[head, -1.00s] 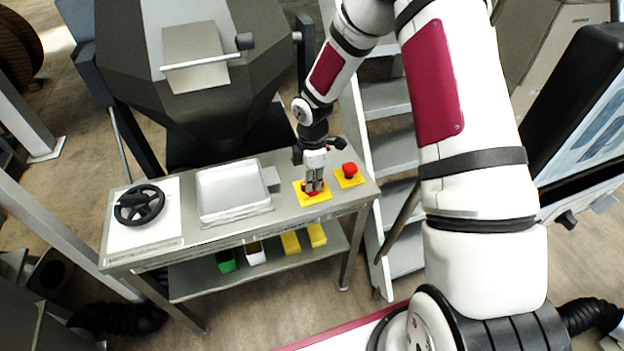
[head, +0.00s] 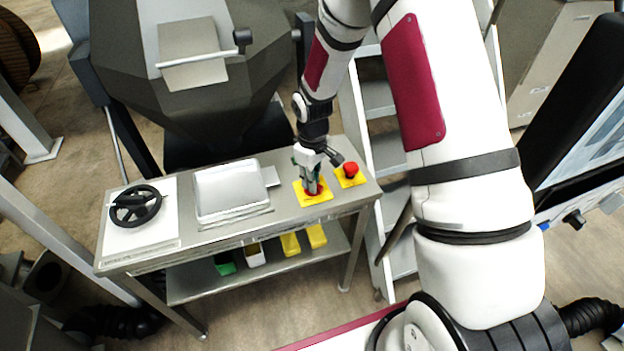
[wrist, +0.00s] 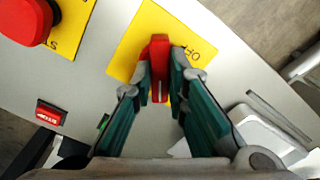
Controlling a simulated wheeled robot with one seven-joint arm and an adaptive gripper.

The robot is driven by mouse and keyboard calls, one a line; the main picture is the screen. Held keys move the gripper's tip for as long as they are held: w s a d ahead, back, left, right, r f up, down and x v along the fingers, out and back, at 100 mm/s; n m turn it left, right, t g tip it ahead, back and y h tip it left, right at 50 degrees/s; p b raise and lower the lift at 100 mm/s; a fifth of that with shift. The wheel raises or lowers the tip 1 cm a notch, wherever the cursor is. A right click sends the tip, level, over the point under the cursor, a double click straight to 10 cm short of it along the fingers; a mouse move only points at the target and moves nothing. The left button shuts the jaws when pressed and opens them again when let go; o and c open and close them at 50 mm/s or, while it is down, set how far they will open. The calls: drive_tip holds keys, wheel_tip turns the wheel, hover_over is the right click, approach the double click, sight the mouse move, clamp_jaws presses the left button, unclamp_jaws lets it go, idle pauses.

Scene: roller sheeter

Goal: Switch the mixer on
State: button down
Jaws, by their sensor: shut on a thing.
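A red rotary knob (wrist: 158,50) sits on a yellow plate (wrist: 135,42) marked "OFF" in the wrist view. My gripper (wrist: 160,82) is shut on the knob, with one teal-padded finger on each side of it. In the wrist view the knob's bar lies nearly upright and the "OFF" lettering is to its upper right. In the head view my gripper (head: 312,188) reaches down onto the same yellow plate (head: 325,196), at the right part of the steel table (head: 285,208). The fingers hide much of the knob there.
A red mushroom button (head: 351,169) on its own yellow plate stands close to the right; it also shows in the wrist view (wrist: 25,20). A metal tray (head: 230,190) and a black handwheel (head: 136,205) lie to the left. A dark hopper (head: 190,95) stands behind.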

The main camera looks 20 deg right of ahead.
drive_tip(key=m, duration=0.6)
drive_tip(key=shift+m+b, duration=0.3)
drive_tip(key=shift+b, duration=0.05)
idle(0.3)
drive_tip(key=c, duration=1.6)
unclamp_jaws()
wheel_tip(320, 180, up, 12)
